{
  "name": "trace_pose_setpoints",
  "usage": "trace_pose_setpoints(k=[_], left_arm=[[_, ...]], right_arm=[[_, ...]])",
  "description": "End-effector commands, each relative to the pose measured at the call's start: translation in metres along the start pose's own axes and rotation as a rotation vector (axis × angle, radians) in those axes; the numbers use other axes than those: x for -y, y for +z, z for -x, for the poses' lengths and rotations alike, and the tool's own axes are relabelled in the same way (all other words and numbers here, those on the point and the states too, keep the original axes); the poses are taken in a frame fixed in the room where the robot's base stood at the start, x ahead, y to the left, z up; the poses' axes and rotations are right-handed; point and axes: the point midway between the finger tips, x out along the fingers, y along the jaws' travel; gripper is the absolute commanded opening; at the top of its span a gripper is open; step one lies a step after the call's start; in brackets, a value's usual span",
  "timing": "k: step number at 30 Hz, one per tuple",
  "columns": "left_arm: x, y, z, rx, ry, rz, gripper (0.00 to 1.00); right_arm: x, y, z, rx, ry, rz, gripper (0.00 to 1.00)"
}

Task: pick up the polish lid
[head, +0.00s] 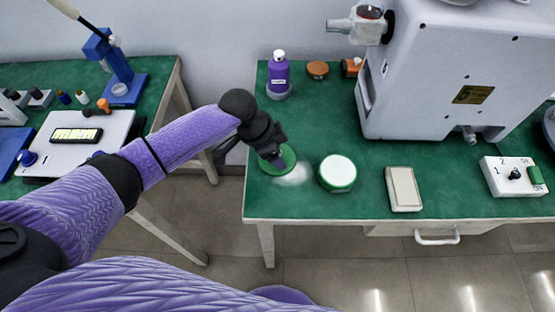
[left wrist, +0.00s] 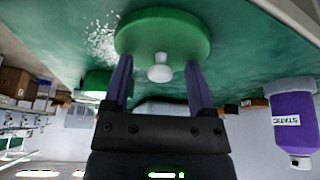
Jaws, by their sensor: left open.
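The polish lid, a green disc (head: 288,153) with a white knob (left wrist: 159,68), lies on the green bench top near its front left edge. My left gripper (head: 273,157) is over it in the head view and hides part of it. In the left wrist view my left gripper (left wrist: 160,82) is open, with one finger on each side of the white knob. The knob sits between the fingertips, and a gap shows on both sides. A green round tin with a white top (head: 338,171) stands just right of the lid. My right gripper is not in view.
White powder (head: 297,174) lies beside the lid. A purple bottle (head: 279,77) stands behind it, near a brown round lid (head: 317,69). A beige block (head: 403,188) and a switch box (head: 513,176) lie to the right, below a large grey machine (head: 450,80).

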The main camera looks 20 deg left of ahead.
Motion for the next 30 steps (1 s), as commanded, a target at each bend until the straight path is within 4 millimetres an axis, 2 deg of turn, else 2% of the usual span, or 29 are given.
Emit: trace_pose_setpoints(k=[5, 15, 25, 28, 30], left_arm=[[0.000, -0.001, 0.001, -0.001, -0.001, 0.000, 0.72], [0.000, 0.000, 0.001, 0.000, -0.001, 0.001, 0.00], [0.000, -0.001, 0.003, 0.000, -0.001, 0.001, 0.00], [0.001, -0.007, 0.018, -0.003, -0.004, 0.000, 0.00], [0.001, -0.016, 0.038, -0.004, -0.005, -0.002, 0.00]], right_arm=[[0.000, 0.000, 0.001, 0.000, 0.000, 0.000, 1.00], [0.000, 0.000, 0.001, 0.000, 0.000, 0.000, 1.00], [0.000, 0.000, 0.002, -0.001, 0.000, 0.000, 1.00], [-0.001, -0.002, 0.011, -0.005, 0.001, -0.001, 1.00], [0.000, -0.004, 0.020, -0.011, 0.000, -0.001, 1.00]])
